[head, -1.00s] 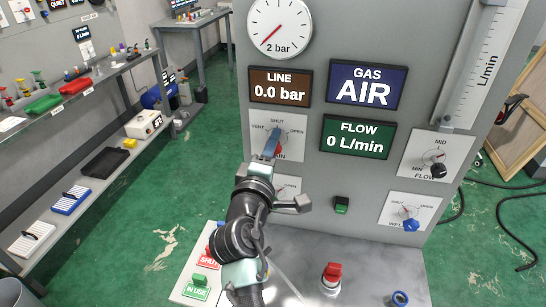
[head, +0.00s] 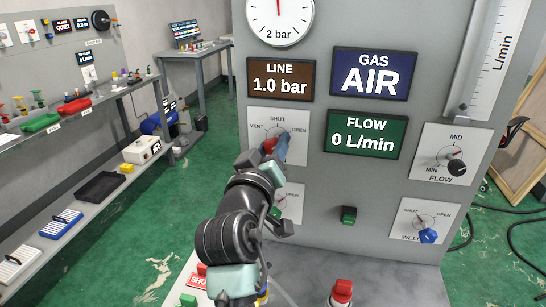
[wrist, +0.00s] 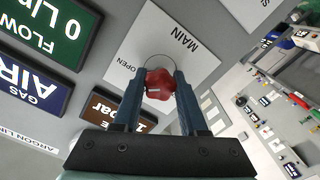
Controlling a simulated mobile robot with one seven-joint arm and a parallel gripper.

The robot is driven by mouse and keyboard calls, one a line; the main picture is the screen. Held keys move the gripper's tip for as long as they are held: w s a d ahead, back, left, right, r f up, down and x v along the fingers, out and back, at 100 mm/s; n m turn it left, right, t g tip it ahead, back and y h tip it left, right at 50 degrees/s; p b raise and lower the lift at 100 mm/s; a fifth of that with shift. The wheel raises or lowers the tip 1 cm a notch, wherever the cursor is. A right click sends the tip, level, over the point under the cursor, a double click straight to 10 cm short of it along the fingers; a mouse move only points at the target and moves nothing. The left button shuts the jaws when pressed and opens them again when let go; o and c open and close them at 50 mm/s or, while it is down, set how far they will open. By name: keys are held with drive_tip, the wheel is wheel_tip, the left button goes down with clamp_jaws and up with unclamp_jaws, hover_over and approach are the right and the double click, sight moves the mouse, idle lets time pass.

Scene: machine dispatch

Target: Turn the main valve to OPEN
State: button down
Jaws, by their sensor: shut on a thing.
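The main valve is a red lobed knob (wrist: 159,84) on a white plate (wrist: 185,42) marked MAIN and OPEN in the wrist view. In the head view the knob (head: 269,145) is partly hidden by my gripper (head: 279,149), and its plate shows VENT, SHUT and OPEN. My gripper's two blue fingers (wrist: 160,82) are shut on the knob from both sides. A small pale mark shows on the knob, but I cannot tell exactly which label it points to. The LINE display (head: 280,80) reads 1.0 bar.
The round gauge (head: 279,18) has its needle upright. The FLOW display (head: 360,135) reads 0 L/min. Another plate (head: 290,202) sits close below the main valve.

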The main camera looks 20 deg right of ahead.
drive_tip(key=shift+m+b, duration=0.65)
drive_tip(key=shift+m, duration=0.35)
drive_tip(key=shift+c, duration=2.2)
unclamp_jaws()
drive_tip(key=b+v, duration=0.1)
drive_tip(key=v, duration=1.2)
drive_tip(key=shift+b, duration=0.4)
